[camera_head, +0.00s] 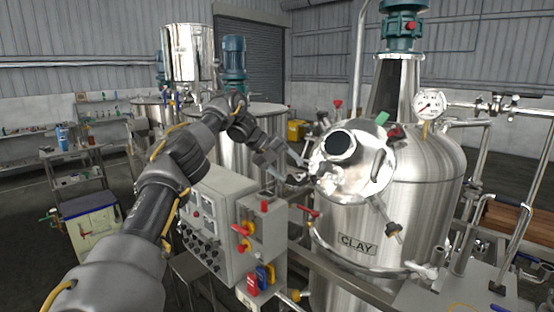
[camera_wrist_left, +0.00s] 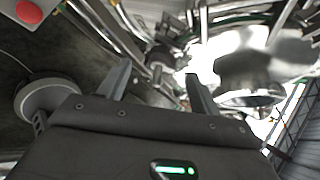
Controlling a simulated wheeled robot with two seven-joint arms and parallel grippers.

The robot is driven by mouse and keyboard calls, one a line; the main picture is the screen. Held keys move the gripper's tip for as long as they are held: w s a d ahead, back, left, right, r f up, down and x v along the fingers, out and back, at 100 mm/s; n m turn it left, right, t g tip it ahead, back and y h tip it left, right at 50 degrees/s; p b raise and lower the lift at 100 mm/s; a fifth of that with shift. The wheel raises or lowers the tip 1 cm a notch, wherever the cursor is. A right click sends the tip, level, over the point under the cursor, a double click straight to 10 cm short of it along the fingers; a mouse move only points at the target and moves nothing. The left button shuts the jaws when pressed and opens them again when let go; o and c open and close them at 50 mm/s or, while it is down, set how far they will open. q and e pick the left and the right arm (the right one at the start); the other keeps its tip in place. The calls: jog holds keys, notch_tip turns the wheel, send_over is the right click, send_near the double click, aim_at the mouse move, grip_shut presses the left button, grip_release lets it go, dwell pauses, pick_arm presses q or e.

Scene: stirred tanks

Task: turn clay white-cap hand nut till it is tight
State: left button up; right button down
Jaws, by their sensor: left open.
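The tank labelled CLAY (camera_head: 357,243) is a shiny steel vessel at right in the head view. Its round manway lid (camera_head: 372,165) looks closed and tilts toward me. A swing bolt with a hand nut (camera_head: 393,229) hangs below the lid at its lower right. Metal fittings are also by the lid's left edge, beside my gripper; I cannot tell which nut has the white cap. My left gripper (camera_head: 284,161) is open just left of the lid. In the left wrist view, its two fingers (camera_wrist_left: 157,90) stand apart, with blurred metal fittings beyond them. No nut is clearly between them.
A grey control box (camera_head: 213,225) with red and yellow switches stands below my left arm. A red-handled valve (camera_head: 305,211) is at the tank's left side. A pressure gauge (camera_head: 430,103) and pipes are at upper right. A red button (camera_wrist_left: 28,12) shows in the left wrist view.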

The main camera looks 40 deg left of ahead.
pick_arm(q)
jog(key=v, duration=0.7)
jog(key=shift+s, duration=0.15)
